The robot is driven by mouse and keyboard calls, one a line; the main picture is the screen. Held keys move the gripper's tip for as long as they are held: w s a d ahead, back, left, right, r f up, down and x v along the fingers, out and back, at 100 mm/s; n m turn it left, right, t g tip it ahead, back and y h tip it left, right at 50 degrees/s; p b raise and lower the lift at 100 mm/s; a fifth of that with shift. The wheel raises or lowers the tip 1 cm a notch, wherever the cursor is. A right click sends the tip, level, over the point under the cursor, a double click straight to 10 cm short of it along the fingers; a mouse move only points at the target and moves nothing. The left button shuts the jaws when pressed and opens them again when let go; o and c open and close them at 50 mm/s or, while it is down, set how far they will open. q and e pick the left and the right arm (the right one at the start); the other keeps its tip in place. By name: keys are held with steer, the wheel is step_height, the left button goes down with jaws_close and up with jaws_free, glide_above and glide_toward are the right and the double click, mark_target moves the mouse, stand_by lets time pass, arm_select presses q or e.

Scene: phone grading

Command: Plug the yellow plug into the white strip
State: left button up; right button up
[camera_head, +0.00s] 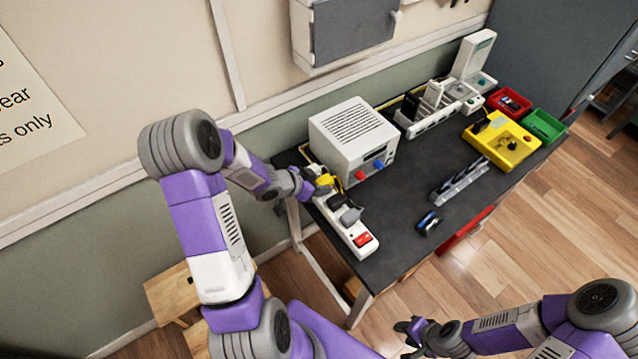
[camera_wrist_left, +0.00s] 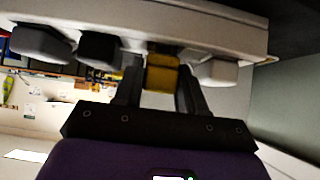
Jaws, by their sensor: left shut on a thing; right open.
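The white strip (camera_head: 338,226) lies along the left part of the dark table, with a red switch at its near end. A black plug and a grey plug (camera_head: 350,215) sit in it. The yellow plug (camera_head: 326,180) is at the strip's far end, partly hidden by my left gripper (camera_head: 315,185), which is shut on it. In the left wrist view the yellow plug (camera_wrist_left: 162,74) is between the fingers, against the strip's face (camera_wrist_left: 150,18) in line with the other plugs. I cannot tell how deep it sits. My right gripper (camera_head: 406,328) is open and empty, off the table.
A white power supply box (camera_head: 345,135) stands right behind the strip. A pale plug (camera_wrist_left: 214,72) sits close beside the yellow one. A grey rack (camera_head: 460,182), a yellow box (camera_head: 508,148) and red and green bins are farther right.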

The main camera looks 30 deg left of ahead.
arm_select(q)
steer(key=shift+f, duration=0.4)
steer(key=shift+s+f+b, duration=0.15)
steer(key=shift+f+b, duration=0.05)
steer(key=shift+b, duration=0.15)
steer(key=o, duration=1)
steer(key=shift+c, duration=0.2)
steer(key=o, duration=0.3)
steer(key=shift+f, duration=0.2)
steer(key=shift+o, duration=0.2)
steer(key=shift+s+d, duration=0.1)
steer(key=shift+d, duration=0.05)
steer(key=p+v, duration=0.3)
steer(key=v, duration=0.5)
steer(key=shift+w+a+r, duration=0.2)
steer(key=shift+w+a, duration=0.15)
steer(key=shift+w, duration=0.05)
